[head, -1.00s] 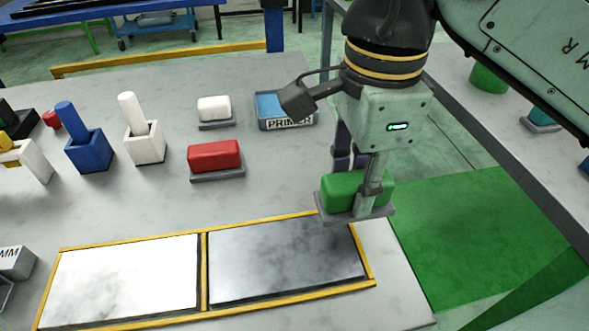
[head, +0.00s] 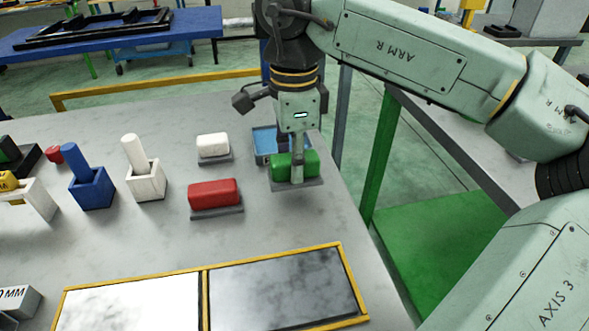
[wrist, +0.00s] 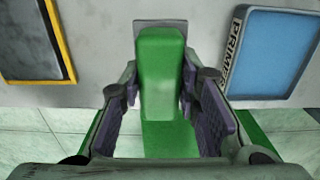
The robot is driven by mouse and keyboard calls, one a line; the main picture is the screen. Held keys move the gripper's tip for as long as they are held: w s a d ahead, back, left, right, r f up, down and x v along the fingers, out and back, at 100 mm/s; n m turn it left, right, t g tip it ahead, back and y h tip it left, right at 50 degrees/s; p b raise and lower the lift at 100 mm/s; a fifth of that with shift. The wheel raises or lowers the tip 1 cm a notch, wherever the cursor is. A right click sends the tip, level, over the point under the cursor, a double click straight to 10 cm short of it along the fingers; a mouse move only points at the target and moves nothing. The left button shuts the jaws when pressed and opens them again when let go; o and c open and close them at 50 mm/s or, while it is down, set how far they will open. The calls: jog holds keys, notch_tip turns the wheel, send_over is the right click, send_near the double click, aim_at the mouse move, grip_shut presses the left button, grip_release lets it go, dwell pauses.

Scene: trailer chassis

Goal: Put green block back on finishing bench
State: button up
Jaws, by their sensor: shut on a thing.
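The green block (head: 290,164) has a grey base plate under it. My gripper (head: 297,170) is shut on the green block, one finger in front of it in the head view. In the wrist view the green block (wrist: 160,75) sits between the two dark finger pads. The block is upright over the right part of the grey finishing bench (head: 120,240), in front of the primer tray and right of the red block. I cannot tell whether its base touches the bench top.
The blue primer tray (head: 264,140) is close behind the block. A red block (head: 214,193) and a white block (head: 212,145) stand to the left. Yellow-framed panels (head: 283,284) lie at the front. The bench's right edge is near; bare bench lies between block and panels.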

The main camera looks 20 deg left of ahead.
jog(key=shift+d+f, duration=0.1)
jog(key=shift+f, duration=1.8)
jog(key=o, duration=1.1)
jog(key=shift+r, duration=0.1)
notch_tip(320, 180, up, 12)
jog(key=shift+r, duration=0.2)
